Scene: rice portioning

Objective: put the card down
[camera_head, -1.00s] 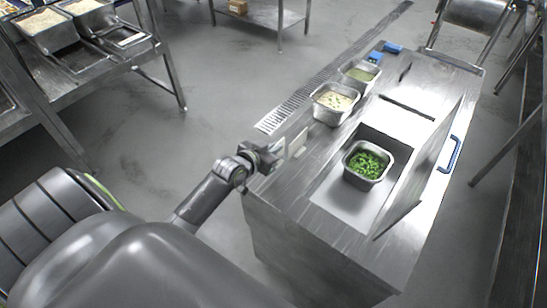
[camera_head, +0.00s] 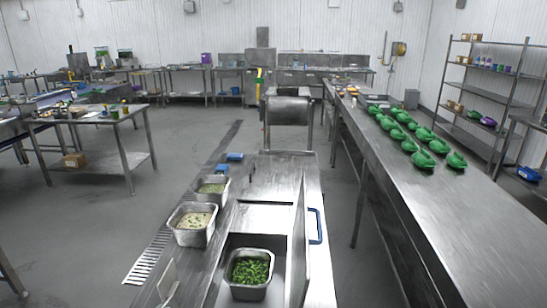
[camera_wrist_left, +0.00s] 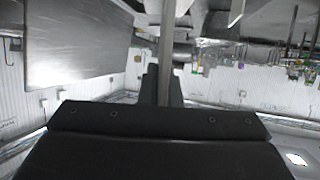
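A pale, thin upright piece, which looks like the card (camera_head: 167,283), shows at the bottom of the head view, by the left edge of the steel counter (camera_head: 258,188). My left gripper is out of the head view. In the left wrist view its dark fingers (camera_wrist_left: 164,86) stand close together, with a thin grey strip, the card seen edge-on, between them. Whether the card touches the counter cannot be told. My right gripper is in neither view.
In the counter are pans with green vegetables (camera_head: 249,271), a creamy mix (camera_head: 193,225) and a paler green food (camera_head: 212,188). A raised lid (camera_head: 300,245) stands right of the vegetables.

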